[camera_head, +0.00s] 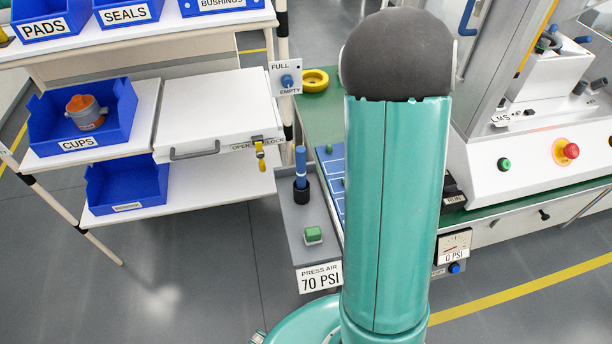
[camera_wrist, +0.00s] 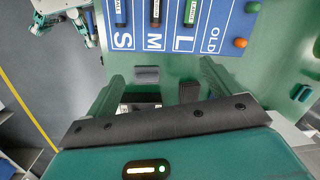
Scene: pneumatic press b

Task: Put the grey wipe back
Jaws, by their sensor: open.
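My gripper (camera_wrist: 162,70) is open over the green worktop in the wrist view, its two green fingers spread apart. A small grey block-like thing (camera_wrist: 147,75), possibly the grey wipe, lies between the fingers, nearer the left one, and no finger is seen closed on it. A dark block (camera_wrist: 190,92) shows nearer the right finger. In the head view my arm hides the gripper and this part of the bench.
A blue board (camera_wrist: 225,18) marked S, M, L and OLD bears several labelled pieces. A green ball (camera_wrist: 252,7) and an orange ball (camera_wrist: 240,42) sit at its right. In the head view, a white press housing (camera_head: 530,150) stands right, shelves with blue bins (camera_head: 125,190) left.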

